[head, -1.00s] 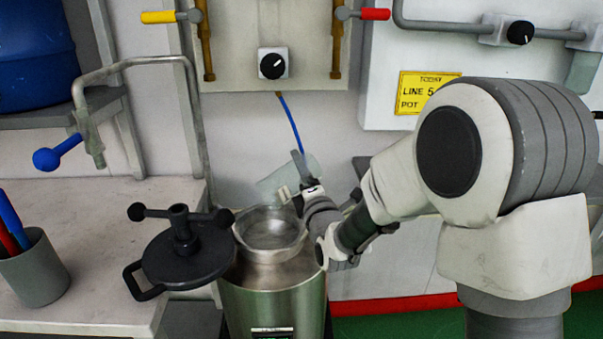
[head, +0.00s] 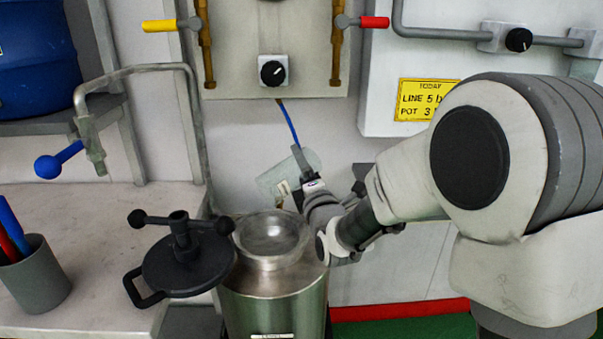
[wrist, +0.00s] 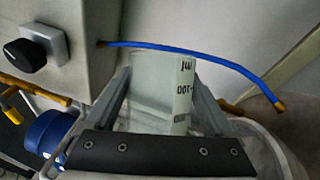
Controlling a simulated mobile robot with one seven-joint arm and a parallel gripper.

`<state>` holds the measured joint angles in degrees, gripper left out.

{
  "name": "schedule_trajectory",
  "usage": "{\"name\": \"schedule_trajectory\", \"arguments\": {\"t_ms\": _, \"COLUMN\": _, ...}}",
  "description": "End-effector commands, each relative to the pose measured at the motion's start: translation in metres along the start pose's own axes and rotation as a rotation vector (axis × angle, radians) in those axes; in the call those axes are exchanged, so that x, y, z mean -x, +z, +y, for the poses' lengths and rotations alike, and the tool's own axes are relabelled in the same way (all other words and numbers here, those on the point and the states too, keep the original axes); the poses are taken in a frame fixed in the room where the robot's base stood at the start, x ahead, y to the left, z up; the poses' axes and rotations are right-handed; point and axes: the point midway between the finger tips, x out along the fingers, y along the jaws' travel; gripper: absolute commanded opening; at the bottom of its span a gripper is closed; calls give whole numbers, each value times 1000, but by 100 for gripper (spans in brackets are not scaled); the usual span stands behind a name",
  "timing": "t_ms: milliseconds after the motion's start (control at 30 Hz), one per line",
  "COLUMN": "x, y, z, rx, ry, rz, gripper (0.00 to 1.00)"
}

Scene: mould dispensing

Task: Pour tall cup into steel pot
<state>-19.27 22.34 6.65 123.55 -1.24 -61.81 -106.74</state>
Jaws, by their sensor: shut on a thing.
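The tall cup (head: 275,180) is pale and translucent. It is tilted well over, above and behind the steel pot's mouth, and apart from it. My gripper (head: 303,172) is shut around the cup. In the wrist view the cup (wrist: 150,72) sits between the two fingers of my gripper (wrist: 162,95), with a printed label strip facing the camera. Its contents are not visible, and I see no clear stream. The steel pot (head: 270,305) stands below with a wide round metal mouth (head: 272,240). Its inside looks grey and blurred.
A black lid (head: 185,265) with a knobbed handle sits swung aside, left of the pot's mouth. A bench (head: 90,270) with a pen cup (head: 38,275) is on the left. A bent pipe with a blue lever (head: 48,166) rises behind. A blue hose (head: 289,122) hangs behind the cup.

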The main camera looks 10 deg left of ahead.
Motion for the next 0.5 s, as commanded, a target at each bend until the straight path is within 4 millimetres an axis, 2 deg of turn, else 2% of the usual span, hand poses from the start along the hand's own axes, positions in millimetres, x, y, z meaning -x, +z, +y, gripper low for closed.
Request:
{"name": "schedule_trajectory", "arguments": {"t_ms": 167, "x": -1, "y": 1, "z": 5, "rx": -56, "ry": -23, "rz": 0, "gripper": 0}}
{"name": "schedule_trajectory", "arguments": {"t_ms": 500, "x": -1, "y": 4, "z": 11, "rx": -415, "ry": -171, "rz": -1, "gripper": 0}}
